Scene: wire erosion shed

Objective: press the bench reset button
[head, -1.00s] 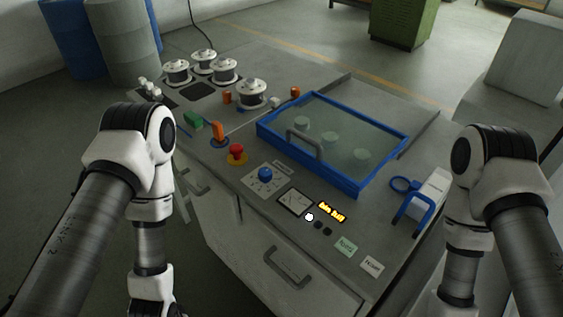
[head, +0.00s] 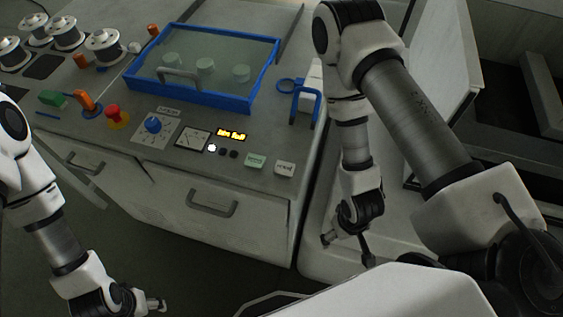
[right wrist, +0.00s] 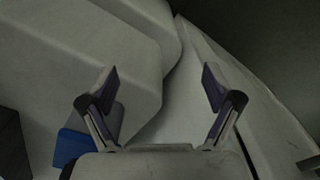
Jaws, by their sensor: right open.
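The bench (head: 105,148) has a sloping control panel along its front edge. Near the panel's right end are a pale green labelled key (head: 254,161) and a white labelled key (head: 284,168); their lettering is too small to read, so I cannot tell which is the reset button. My right gripper (head: 348,249) hangs low, right of the bench's front corner and apart from the panel. It is open and empty, and its spread fingers show in the right wrist view (right wrist: 158,88). My left gripper (head: 154,304) is at the bottom left, in front of the bench, its fingers hard to make out.
A blue-framed clear cover (head: 204,100) lies behind. A blue hooked part (head: 317,108) stands near the right corner. Spools (head: 103,42) stand back left.

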